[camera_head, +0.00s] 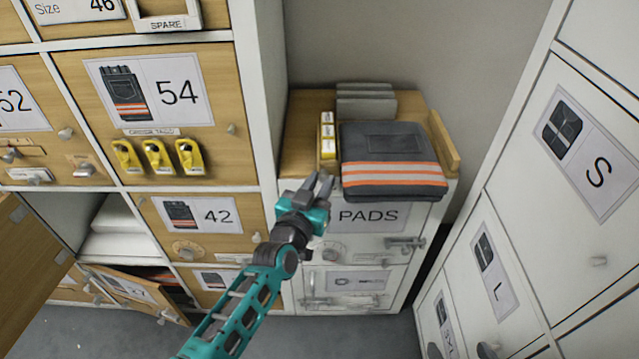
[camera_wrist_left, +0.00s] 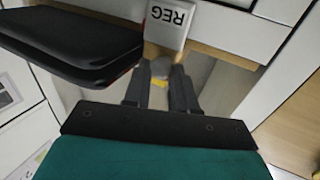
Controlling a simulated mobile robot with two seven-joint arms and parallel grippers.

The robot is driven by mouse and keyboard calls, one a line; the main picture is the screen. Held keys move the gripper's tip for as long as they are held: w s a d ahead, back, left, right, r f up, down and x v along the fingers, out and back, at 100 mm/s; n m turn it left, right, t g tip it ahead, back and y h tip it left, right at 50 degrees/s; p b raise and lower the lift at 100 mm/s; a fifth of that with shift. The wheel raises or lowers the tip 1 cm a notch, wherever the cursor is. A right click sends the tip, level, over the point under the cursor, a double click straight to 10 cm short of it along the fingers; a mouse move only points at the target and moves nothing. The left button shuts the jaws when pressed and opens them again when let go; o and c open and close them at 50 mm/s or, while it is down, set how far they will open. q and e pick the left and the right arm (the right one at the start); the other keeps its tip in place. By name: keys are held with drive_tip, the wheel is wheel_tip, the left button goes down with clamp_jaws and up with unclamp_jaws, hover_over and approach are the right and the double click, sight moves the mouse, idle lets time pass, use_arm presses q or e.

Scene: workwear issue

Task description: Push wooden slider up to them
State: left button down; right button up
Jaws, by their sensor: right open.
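The wooden slider (camera_head: 444,142) is a narrow upright strip at the right edge of the wooden top of the PADS cabinet. A dark folded garment (camera_head: 390,160) with orange and pale stripes lies left of it, overhanging the front edge. It also shows dark in the left wrist view (camera_wrist_left: 80,40). Yellow-and-white packs (camera_head: 327,136) and grey stacked pieces (camera_head: 366,100) stand left of and behind it. My left gripper (camera_head: 318,184) is at the top's front left, left of the garment, its fingers apart. A white REG block (camera_wrist_left: 168,22) is just beyond the fingers. My right gripper is not seen.
Wooden lockers with numbered labels (camera_head: 165,90) and yellow hooks (camera_head: 157,157) stand left, with an open compartment door (camera_head: 135,290) low down. White lockers (camera_head: 585,150) close in on the right. A grey wall (camera_head: 410,45) is behind the cabinet.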

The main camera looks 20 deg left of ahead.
use_arm(q)
drive_tip(key=c, duration=0.9)
unclamp_jaws()
drive_tip(key=s, duration=0.4)
drive_tip(key=s+a+p, duration=0.1)
drive_tip(key=s, duration=0.8)
drive_tip(key=shift+a+p, duration=0.25)
drive_tip(key=shift+p, duration=0.1)
drive_tip(key=shift+w, duration=0.1)
drive_tip(key=shift+c, duration=0.6)
